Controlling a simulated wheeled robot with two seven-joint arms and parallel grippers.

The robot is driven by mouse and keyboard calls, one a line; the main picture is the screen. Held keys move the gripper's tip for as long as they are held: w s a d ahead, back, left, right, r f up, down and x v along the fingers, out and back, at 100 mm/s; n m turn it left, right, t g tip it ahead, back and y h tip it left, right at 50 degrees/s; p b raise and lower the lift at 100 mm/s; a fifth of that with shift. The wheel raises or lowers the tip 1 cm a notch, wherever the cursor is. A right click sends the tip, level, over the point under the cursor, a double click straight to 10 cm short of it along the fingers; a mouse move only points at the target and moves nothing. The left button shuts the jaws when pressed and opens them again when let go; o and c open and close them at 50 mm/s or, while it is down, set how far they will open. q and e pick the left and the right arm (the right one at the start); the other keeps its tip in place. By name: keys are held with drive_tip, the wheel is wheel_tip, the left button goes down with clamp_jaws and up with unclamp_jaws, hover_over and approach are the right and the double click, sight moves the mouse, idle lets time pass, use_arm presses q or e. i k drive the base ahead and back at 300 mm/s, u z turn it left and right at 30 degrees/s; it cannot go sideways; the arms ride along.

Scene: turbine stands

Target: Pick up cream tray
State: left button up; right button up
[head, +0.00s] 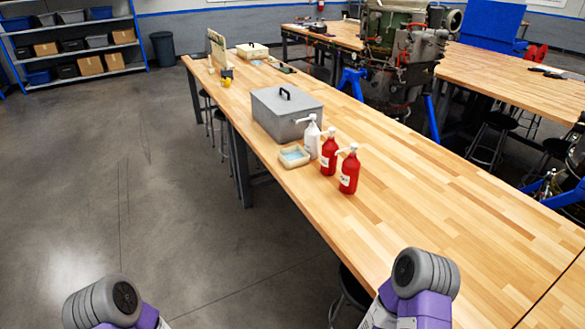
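A small cream tray (282,160) sits on the long wooden table (420,215), close to its left edge. Something light blue lies inside the tray; I cannot tell what it is. The tray is just in front of a grey metal box and to the left of the pump bottles. Parts of my two arms, grey and purple, show at the bottom of the head view, well short of the tray. Neither gripper is in view.
A grey box (283,117) with a black handle stands behind the tray. A white pump bottle (312,140) and two red pump bottles (329,156) (349,174) stand to its right. Stools are under the table. Open floor (130,190) lies left of the table.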

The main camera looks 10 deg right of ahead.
sight(292, 157)
drive_tip(key=u, duration=0.6)
drive_tip(key=i, duration=1.8)
drive_tip(key=z, duration=0.6)
